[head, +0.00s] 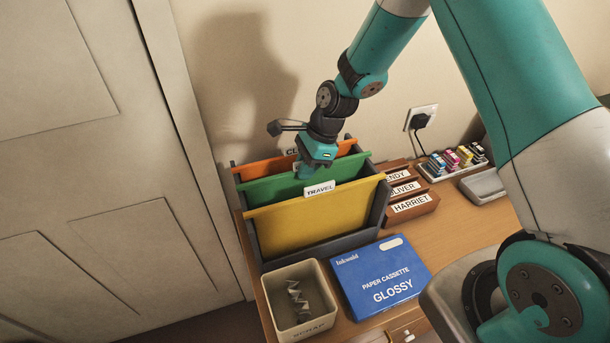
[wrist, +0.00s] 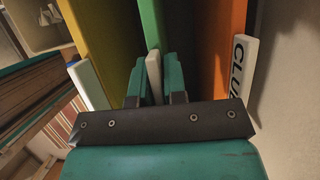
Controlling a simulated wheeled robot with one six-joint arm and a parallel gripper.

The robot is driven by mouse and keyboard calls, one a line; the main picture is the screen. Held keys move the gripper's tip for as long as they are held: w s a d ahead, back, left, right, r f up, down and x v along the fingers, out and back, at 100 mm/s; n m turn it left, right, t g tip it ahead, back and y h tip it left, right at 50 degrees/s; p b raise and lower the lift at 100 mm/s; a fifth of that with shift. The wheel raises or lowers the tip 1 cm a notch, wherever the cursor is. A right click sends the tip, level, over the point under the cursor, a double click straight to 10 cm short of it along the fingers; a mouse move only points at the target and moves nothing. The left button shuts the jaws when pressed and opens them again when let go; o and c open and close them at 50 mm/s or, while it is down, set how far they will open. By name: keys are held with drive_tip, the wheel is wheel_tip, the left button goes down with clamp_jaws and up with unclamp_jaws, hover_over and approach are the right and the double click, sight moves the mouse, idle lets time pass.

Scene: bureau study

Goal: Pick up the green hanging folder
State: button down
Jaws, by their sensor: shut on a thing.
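The green hanging folder (head: 262,188) hangs in the dark file rack (head: 257,263), between a yellow folder (head: 315,215) in front and an orange folder (head: 262,169) behind. My gripper (head: 312,165) points down at the green folder's top edge. In the wrist view the green folder (wrist: 151,22) runs between the fingers of my gripper (wrist: 154,85). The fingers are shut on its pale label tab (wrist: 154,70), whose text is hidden. The yellow folder (wrist: 93,40) and orange folder (wrist: 222,45) stand apart on either side of the fingers.
The yellow folder's tab (head: 320,189) reads TRAVEL. A scrap bin (head: 318,325) and a blue paper cassette box (head: 350,265) stand in front of the rack. The wall is close behind.

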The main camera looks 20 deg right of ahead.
wheel_tip(320, 180, up, 27)
drive_tip(key=b, duration=0.1)
idle(0.4)
